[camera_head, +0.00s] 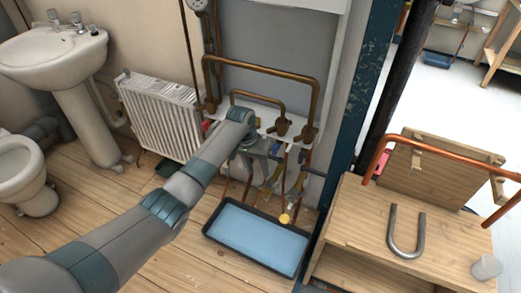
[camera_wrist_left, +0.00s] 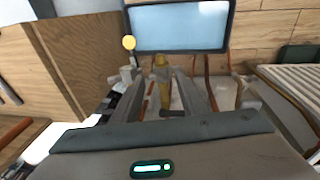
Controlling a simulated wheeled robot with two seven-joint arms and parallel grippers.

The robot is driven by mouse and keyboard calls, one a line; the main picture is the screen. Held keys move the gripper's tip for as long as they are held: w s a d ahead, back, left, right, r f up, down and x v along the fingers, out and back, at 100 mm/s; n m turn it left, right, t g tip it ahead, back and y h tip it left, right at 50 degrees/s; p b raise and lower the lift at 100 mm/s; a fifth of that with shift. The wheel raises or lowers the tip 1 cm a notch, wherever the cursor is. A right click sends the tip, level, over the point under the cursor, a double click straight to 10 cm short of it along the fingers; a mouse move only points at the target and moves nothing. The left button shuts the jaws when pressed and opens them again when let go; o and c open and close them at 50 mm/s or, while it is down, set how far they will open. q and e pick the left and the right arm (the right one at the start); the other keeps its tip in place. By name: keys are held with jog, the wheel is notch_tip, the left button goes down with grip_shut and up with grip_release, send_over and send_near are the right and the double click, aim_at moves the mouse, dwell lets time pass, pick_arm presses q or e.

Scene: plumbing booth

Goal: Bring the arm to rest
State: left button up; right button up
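My left arm reaches from the lower left of the head view to the pipework below the wall panel. Its gripper (camera_head: 268,180) points down in front of the pipes. In the left wrist view the two fingers (camera_wrist_left: 168,95) stand apart with a gap between them, so it looks open. A yellow-handled valve (camera_wrist_left: 161,66) shows beyond the gap, and I see nothing clearly held. A round yellow knob (camera_wrist_left: 129,43) sits to its left in that view; it shows in the head view (camera_head: 284,218) above the tray. My right gripper is not in view.
A blue tray (camera_head: 256,238) lies on the wooden floor below the pipes. Copper pipes (camera_head: 262,69) run over the panel. A radiator (camera_head: 165,115), washbasin (camera_head: 52,52) and toilet (camera_head: 20,165) stand left. A wooden bench (camera_head: 365,228) with a U-shaped pipe (camera_head: 406,236) stands right.

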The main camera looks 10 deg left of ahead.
pick_arm(q)
jog(key=s+a+f+n+t+p, duration=0.1)
jog(key=s+a+f+p, duration=0.15)
jog(key=s+f, duration=0.7)
jog(key=s+a+f+t+p, duration=0.1)
jog(key=s+f+p, duration=0.3)
jog(key=s+f, duration=0.5)
jog(key=s+a+f+t+p, duration=0.1)
jog(key=s+a+f, duration=0.1)
jog(key=s, duration=0.6)
jog(key=s+a+f+p, duration=0.1)
jog(key=s+a+f, duration=0.1)
jog(key=s, duration=0.7)
jog(key=s+a+f+t+p, duration=0.1)
jog(key=s+a+f+p, duration=0.1)
jog(key=s, duration=0.6)
jog(key=shift+s+a+f+t+y, duration=0.15)
jog(key=shift+f+t+y, duration=0.15)
jog(key=shift+y, duration=0.1)
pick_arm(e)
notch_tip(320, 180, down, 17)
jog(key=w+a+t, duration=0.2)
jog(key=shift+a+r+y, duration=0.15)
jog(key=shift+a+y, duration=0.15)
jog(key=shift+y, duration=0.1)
pick_arm(q)
jog(key=shift+c, duration=1)
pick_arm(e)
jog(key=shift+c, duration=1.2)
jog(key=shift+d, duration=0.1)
